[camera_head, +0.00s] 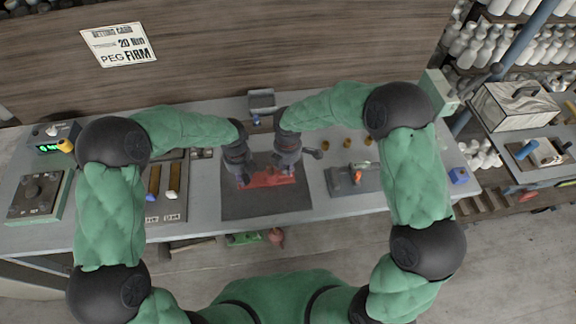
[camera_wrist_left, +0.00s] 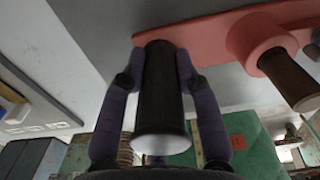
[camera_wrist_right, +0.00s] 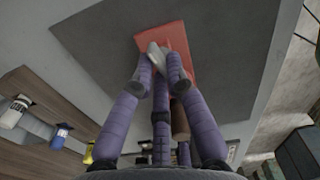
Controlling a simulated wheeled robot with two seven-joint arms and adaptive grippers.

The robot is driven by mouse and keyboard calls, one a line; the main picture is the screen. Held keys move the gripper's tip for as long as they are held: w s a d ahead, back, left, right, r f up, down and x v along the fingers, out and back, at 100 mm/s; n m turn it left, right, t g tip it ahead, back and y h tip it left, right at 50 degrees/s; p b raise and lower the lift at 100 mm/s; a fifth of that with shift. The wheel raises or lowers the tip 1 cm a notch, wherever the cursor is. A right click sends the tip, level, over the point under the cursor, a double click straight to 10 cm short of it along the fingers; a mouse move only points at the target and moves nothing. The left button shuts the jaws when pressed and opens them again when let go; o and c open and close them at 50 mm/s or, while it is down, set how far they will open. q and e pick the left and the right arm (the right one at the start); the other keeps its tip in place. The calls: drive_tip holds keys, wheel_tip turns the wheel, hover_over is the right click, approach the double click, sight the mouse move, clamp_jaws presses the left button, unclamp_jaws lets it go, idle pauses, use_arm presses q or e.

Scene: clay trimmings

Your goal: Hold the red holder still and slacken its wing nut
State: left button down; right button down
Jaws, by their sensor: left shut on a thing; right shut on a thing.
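The red holder (camera_head: 262,181) lies flat on a dark grey mat (camera_head: 237,209) in the middle of the bench. It also shows in the left wrist view (camera_wrist_left: 222,38) and the right wrist view (camera_wrist_right: 180,37). My left gripper (camera_wrist_left: 160,75) is shut around a dark upright handle (camera_wrist_left: 160,105) at one end of the holder. A brown peg (camera_wrist_left: 290,80) stands in a red collar farther along. My right gripper (camera_wrist_right: 162,78) is shut on the pale metal wing nut (camera_wrist_right: 155,55) on the holder. The fingers partly hide the nut.
A tray with brass-coloured bars (camera_head: 165,205) and a green-edged box (camera_head: 40,195) are on the left. A small grey stand (camera_head: 261,101) is behind the mat.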

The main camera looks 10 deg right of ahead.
drive_tip(key=shift+a+n, duration=0.1)
drive_tip(key=shift+n, duration=2)
drive_tip(key=c, duration=1.2)
unclamp_jaws()
wheel_tip(320, 180, up, 12)
